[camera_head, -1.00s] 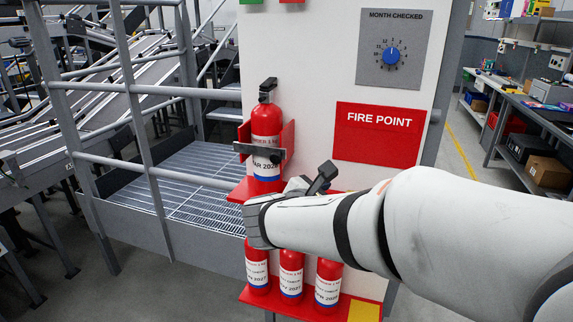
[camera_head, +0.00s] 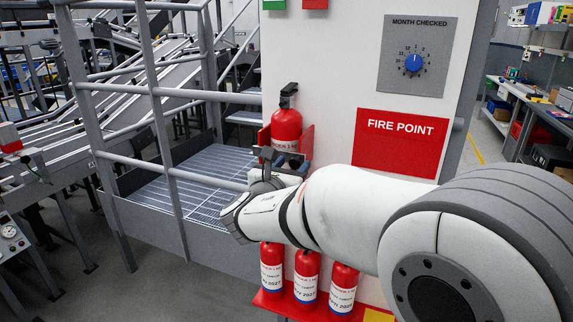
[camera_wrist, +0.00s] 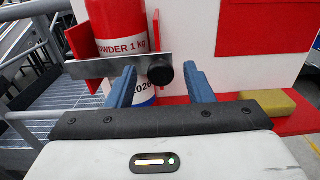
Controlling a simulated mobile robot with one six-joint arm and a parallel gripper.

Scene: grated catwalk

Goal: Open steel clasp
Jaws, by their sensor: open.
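A red fire extinguisher (camera_head: 286,127) stands upright in a red bracket on the white panel. A flat steel clasp (camera_wrist: 100,66) runs across its front in the wrist view, with a round black knob (camera_wrist: 160,73) at its right end. My gripper (camera_wrist: 160,70) is open, its two blue fingers pointing at the panel. The knob appears between the fingertips, with space on both sides; I cannot tell how far ahead of them it is. In the head view my wrist and gripper cover the lower extinguisher and much of the clasp.
Several spare extinguishers (camera_head: 306,275) stand on a red shelf below my arm. A red FIRE POINT sign (camera_head: 401,142) and a month dial (camera_head: 414,63) are on the panel. Grey railings (camera_head: 157,120) and a grated platform (camera_head: 200,180) lie to the left.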

